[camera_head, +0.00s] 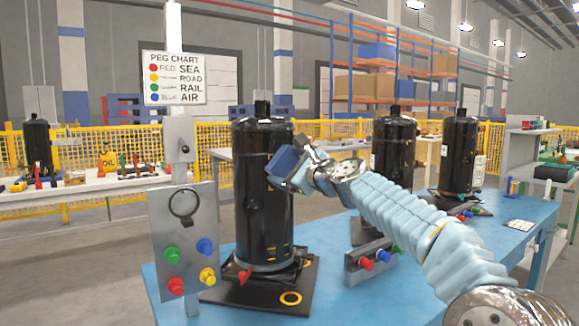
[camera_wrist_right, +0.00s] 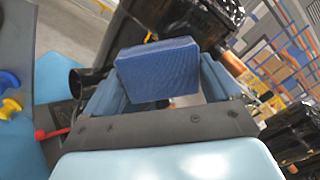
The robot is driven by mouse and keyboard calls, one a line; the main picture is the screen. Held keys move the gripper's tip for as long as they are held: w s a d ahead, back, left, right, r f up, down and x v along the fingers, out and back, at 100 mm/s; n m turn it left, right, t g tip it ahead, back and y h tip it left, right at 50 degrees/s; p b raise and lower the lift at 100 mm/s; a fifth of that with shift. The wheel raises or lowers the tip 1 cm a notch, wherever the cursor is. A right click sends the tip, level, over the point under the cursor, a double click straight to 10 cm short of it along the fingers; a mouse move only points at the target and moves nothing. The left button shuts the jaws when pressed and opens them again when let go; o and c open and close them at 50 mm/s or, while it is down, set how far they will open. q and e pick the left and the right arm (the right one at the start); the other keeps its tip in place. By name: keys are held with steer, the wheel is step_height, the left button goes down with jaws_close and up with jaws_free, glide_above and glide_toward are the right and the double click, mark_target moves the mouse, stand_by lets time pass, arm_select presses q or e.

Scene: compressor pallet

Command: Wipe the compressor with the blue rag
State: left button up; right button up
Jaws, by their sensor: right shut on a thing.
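The black compressor (camera_head: 262,205) stands upright on a dark base plate on the blue table, left of the middle in the head view. Its dark body also shows at the top of the right wrist view (camera_wrist_right: 185,18). My right gripper (camera_head: 300,166) is at the compressor's right side, on its upper half. It is shut on the blue rag (camera_wrist_right: 158,70), a folded block between the fingers. The rag also shows in the head view (camera_head: 284,163), in front of the compressor's edge. I cannot tell whether it touches the surface. My left gripper is not in view.
Other black compressors (camera_head: 394,150) (camera_head: 459,150) stand behind on the blue table (camera_head: 390,300). A grey panel with coloured pegs (camera_head: 184,245) and a peg chart (camera_head: 174,78) stand at the left. A small peg block (camera_head: 370,262) sits below my right arm.

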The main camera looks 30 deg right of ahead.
steer(key=shift+w+f+b, duration=0.2)
steer(key=shift+f+b, duration=1.8)
steer(key=shift+f, duration=0.25)
steer(key=shift+r, duration=0.1)
steer(key=shift+s+d+b, duration=0.15)
steer(key=shift+s+b, duration=0.35)
steer(key=shift+s, duration=1)
steer(key=shift+s+d+b, duration=0.1)
steer(key=shift+s+b, duration=0.4)
steer(key=shift+s, duration=0.95)
steer(key=shift+s, duration=0.1)
